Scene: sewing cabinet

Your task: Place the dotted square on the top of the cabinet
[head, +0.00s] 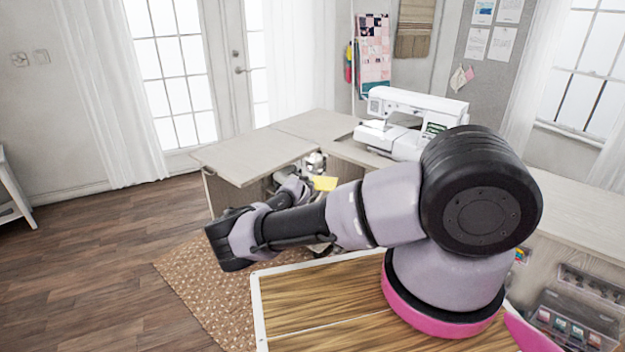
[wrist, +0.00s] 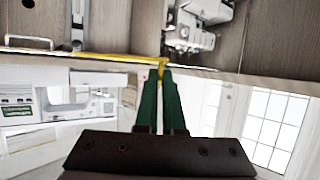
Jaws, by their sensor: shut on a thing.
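A yellow square (head: 325,183) shows in the head view beside the cabinet's open front, below the level of its top; no dots can be made out. In the wrist view the yellow square (wrist: 118,58) is seen nearly edge-on as a thin strip. My gripper (wrist: 162,70) has green fingers shut on one end of this strip. The cabinet (head: 240,158) has a pale flat top, clear at its left part. In the head view my forearm hides part of the cabinet front, and the fingers are not clear there.
A white sewing machine (head: 405,120) stands at the cabinet's right part. A grey and white mechanism (wrist: 190,30) shows inside the cabinet in the wrist view. A brown rug (head: 205,290) lies on the floor in front.

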